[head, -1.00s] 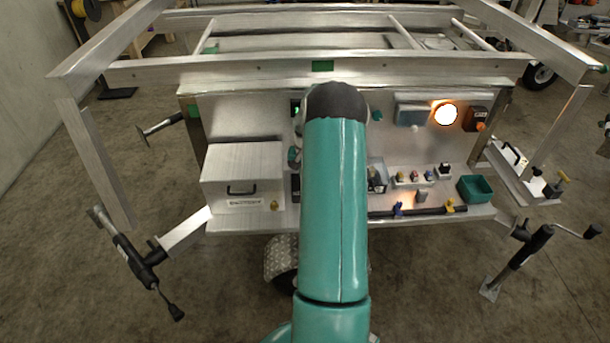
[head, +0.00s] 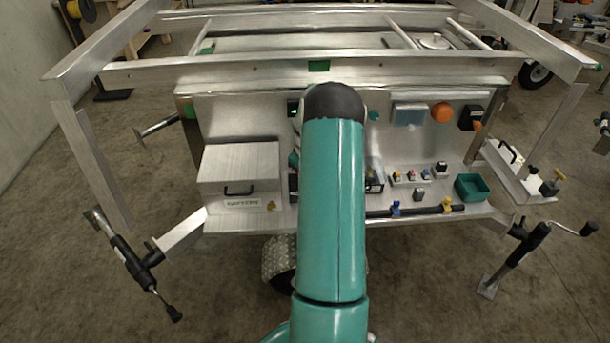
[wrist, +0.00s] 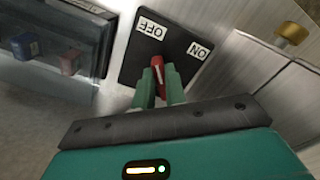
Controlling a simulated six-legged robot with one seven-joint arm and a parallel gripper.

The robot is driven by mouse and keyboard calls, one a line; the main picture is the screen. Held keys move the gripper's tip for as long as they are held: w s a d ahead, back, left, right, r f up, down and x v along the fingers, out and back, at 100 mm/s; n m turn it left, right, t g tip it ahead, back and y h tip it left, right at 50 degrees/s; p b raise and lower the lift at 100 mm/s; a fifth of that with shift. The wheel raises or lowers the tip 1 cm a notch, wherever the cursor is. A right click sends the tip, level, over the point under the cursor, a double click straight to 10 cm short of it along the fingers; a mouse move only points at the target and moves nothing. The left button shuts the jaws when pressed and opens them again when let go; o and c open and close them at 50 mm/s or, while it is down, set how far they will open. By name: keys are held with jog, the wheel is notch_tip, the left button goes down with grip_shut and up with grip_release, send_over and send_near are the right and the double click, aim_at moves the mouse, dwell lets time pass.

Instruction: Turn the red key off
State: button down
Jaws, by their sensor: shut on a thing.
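In the wrist view, a black switch plate (wrist: 185,72) carries the white words OFF and ON. The red key (wrist: 157,66) stands out from the plate, pointing roughly towards OFF. My gripper (wrist: 160,84) is shut on the red key, with one green finger on each side of it. The fingers hide the key's lower part. In the head view, my teal arm hides the gripper and key. The orange lamp (head: 442,112) on the panel is unlit.
A brass knob (wrist: 293,33) sits right of the plate, and a clear-fronted case (wrist: 50,50) sits left of it. In the head view, a metal box (head: 240,165) stands left of my arm and a green bin (head: 474,187) stands right. Trailer frame rails (head: 300,70) run above the panel.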

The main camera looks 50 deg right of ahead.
jog(key=shift+d+n, duration=0.1)
jog(key=shift+n, duration=0.5)
jog(key=c, duration=1.4)
grip_release()
jog(key=shift+c, duration=0.2)
notch_tip(320, 180, up, 14)
